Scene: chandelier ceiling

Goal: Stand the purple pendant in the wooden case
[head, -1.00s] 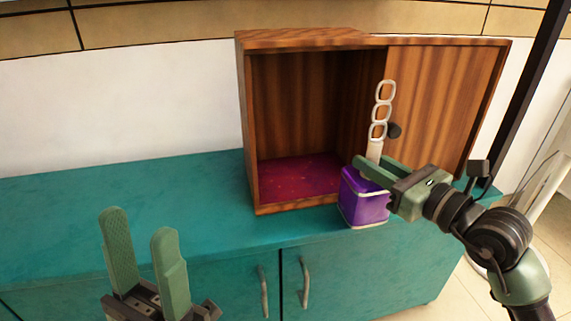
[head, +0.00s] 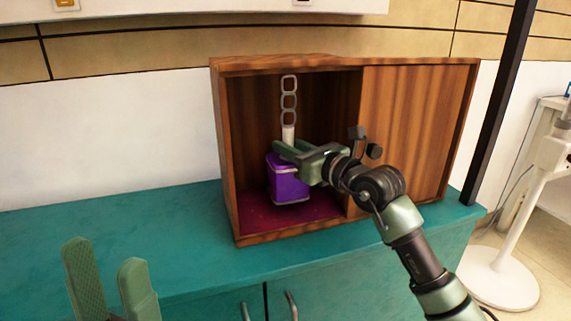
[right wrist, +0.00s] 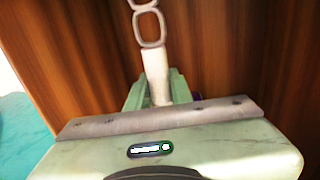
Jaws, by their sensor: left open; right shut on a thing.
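The purple pendant (head: 288,183) is a purple box-shaped body with pale trim, a white stem and a chain of pale links above it. It hangs upright inside the open left compartment of the wooden case (head: 228,150), over the red floor. A gap to the floor is hard to judge. My right gripper (head: 283,146) is shut on the pendant's white stem, which also shows in the right wrist view (right wrist: 155,75); there the gripper hides most of the purple body. My left gripper (head: 105,275) is open and empty at the lower left, away from the case.
The case stands on a teal cabinet (head: 120,225) with a clear top to the left. The case's wooden door panel (head: 425,130) covers its right part, close to my right arm. A dark post (head: 497,110) and a white round-based stand (head: 500,275) are at the right.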

